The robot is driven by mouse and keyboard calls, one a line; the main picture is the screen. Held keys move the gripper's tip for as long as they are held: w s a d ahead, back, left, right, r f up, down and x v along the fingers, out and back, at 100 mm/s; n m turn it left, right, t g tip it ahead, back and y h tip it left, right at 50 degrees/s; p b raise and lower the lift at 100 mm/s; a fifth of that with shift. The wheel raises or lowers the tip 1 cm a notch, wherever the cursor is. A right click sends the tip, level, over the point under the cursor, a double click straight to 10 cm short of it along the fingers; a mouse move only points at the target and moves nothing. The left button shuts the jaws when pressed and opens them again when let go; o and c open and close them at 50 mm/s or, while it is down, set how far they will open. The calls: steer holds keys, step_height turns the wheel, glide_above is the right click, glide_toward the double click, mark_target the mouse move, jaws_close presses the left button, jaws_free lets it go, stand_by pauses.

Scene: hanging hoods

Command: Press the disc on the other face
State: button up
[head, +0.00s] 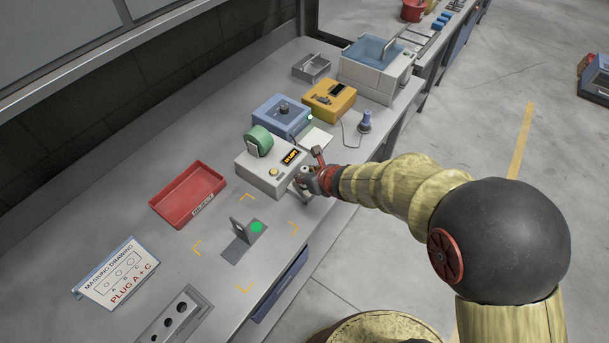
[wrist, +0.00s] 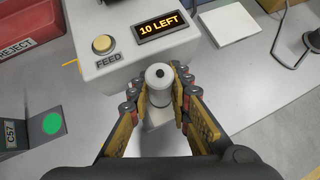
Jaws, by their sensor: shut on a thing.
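A green disc (head: 257,227) lies on the flat part of a grey L-shaped bracket (head: 237,250), beside its upright plate. My gripper (head: 308,177) is at the front of the white feeder box (head: 262,172), right of and beyond the bracket. In the wrist view its fingers (wrist: 159,98) are shut around a white cylinder (wrist: 159,76) with a dark dot in its top. I cannot tell whether the cylinder touches the pale tongue below it.
The feeder has a FEED button (wrist: 103,44) and a display reading 10 LEFT (wrist: 165,27). A red reject tray (head: 188,194), a masking drawing sign (head: 117,271) and a block with holes (head: 172,320) stand left. Blue (head: 281,115) and yellow (head: 330,99) boxes stand behind. Bench around the bracket is clear.

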mark_target(305, 168)
steer(key=shift+r+p, duration=2.55)
steer(key=shift+r, duration=0.95)
steer(key=o, duration=0.4)
steer(key=shift+c, duration=1.1)
